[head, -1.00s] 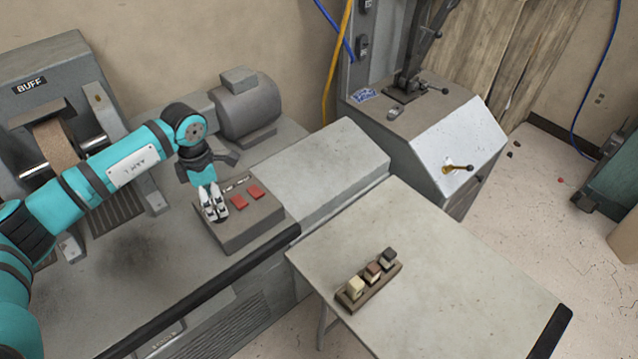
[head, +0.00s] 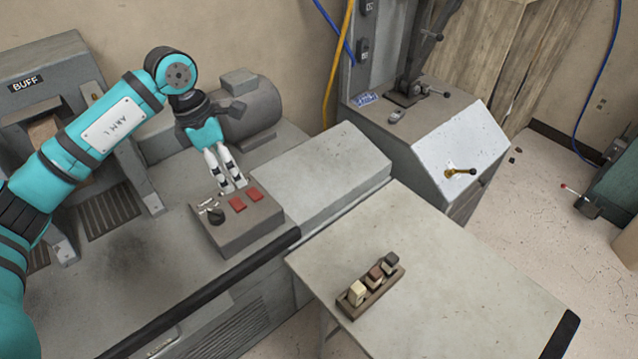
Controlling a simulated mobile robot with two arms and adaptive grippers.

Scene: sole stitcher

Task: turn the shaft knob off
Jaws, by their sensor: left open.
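A black knob (head: 216,216) sits at the left end of the control box top, beside two red switches. It is the only knob I see on this box; its label is too small to read and I cannot tell which way it is turned. My left gripper (head: 234,189) is open and empty, pointing down, behind and to the right of the knob in the picture. Its fingertips are by the back edge of the control box, close to the labels and red switches, apart from the knob. My right gripper is not in view.
The control box (head: 240,233) has red switches (head: 237,204) next to the knob. A grey motor (head: 250,105) stands behind my gripper. A table (head: 450,290) with a small block rack (head: 368,292) is at right. A machine with a brass-coloured lever (head: 460,172) stands beyond.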

